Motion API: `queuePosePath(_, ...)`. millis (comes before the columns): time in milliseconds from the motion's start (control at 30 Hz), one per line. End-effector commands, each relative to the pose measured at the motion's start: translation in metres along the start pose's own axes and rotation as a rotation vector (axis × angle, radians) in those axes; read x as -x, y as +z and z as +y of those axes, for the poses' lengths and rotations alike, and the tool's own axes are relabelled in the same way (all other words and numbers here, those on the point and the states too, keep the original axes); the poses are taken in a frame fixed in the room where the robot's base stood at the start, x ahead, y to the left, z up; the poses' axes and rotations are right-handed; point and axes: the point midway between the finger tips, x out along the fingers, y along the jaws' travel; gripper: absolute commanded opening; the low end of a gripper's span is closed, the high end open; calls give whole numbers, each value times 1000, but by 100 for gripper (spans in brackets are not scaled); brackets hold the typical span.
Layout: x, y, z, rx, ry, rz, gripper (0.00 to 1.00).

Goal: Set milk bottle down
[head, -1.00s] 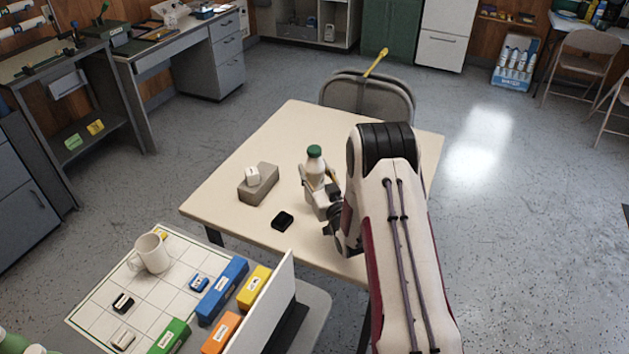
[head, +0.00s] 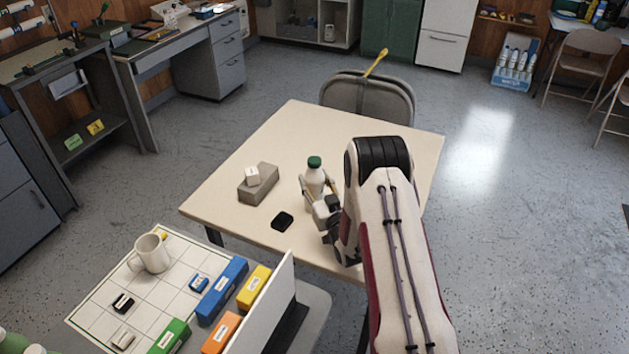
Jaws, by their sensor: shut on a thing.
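The milk bottle (head: 314,177) is white with a green cap and stands upright over the middle of the cream table (head: 262,142). My gripper (head: 318,188) is around the bottle's body and shut on it, reaching in from the lower right. The bottle's lower part is hidden behind my gripper, so I cannot tell whether its base touches the table.
A grey block (head: 258,190) with a small white cube (head: 252,176) on it stands left of the bottle. A flat black item (head: 282,221) lies in front. A gridded board (head: 150,285) with a white mug (head: 150,253) and coloured boxes is nearer. The table's far part is clear.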

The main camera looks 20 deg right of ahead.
Motion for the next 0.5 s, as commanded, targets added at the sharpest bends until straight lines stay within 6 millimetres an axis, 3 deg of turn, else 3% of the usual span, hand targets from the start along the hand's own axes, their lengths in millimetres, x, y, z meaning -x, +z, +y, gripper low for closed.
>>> queuePosePath(333, 0, 2, 0, 0, 0, 2, 9)
queuePosePath(367, 0, 3, 0, 0, 0, 0, 41)
queuePosePath(400, 0, 3, 0, 0, 0, 0, 52)
queuePosePath(500, 0, 3, 0, 0, 0, 0, 55)
